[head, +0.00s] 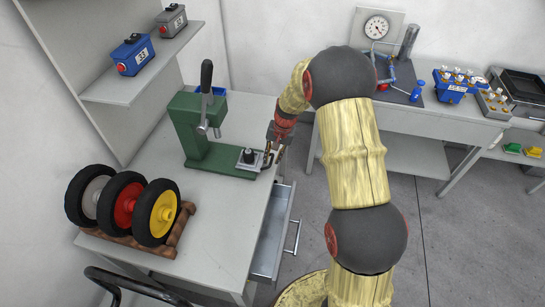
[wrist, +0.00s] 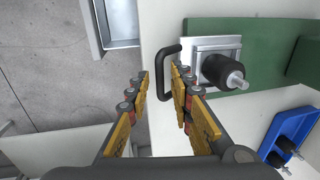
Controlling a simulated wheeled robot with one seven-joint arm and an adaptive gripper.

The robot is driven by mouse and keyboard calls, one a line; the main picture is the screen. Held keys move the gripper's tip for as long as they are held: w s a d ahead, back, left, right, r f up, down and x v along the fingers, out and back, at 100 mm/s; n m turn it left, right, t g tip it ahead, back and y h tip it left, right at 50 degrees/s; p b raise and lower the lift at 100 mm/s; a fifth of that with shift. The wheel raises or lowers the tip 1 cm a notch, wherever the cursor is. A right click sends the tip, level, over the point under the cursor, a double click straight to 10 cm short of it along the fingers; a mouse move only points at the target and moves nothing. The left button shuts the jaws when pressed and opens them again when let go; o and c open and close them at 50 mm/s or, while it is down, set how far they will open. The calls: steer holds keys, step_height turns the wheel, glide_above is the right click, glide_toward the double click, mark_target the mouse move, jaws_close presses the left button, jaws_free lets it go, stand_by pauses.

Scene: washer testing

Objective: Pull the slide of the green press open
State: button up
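The green press (head: 195,130) stands on the bench in the head view, with a black-knobbed lever on top. Its slide (head: 246,158) is a grey metal plate at the front of the green base; it also shows in the wrist view (wrist: 207,45), carrying a black cylinder with a metal stud. A black loop handle (wrist: 163,75) sticks out from the slide. My gripper (wrist: 159,78) is open at the handle, also seen in the head view (head: 270,154). The handle's bar lies between the fingers, nearer the right finger, which appears inside the loop. Contact is unclear.
An open drawer (head: 274,234) juts from the bench below my gripper. A rack of wheels (head: 124,208) stands at the bench's front left. A blue tray (wrist: 291,136) with metal-studded parts lies beyond the press. Free floor lies right of the bench.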

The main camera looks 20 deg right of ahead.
steer(key=shift+o, duration=0.3)
step_height(320, 180, up, 12)
steer(key=s+d, duration=0.1)
steer(key=d, duration=0.1)
steer(key=shift+s+f, duration=0.15)
steer(key=shift+s, duration=0.05)
stand_by(0.4)
steer(key=s+a+r+n+t+b, duration=0.1)
steer(key=s+r, duration=0.4)
steer(key=s, duration=0.5)
steer(key=s+a+r+n+t+h+b, duration=0.1)
steer(key=s+a+r, duration=0.4)
steer(key=s, duration=0.6)
steer(key=s+a+r+n+t+b, duration=0.1)
steer(key=s+a+r+n, duration=0.4)
steer(key=s, duration=0.6)
steer(key=shift+a+r+t+h+b, duration=0.25)
steer(key=shift+r+t+h, duration=0.2)
steer(key=shift+t, duration=0.25)
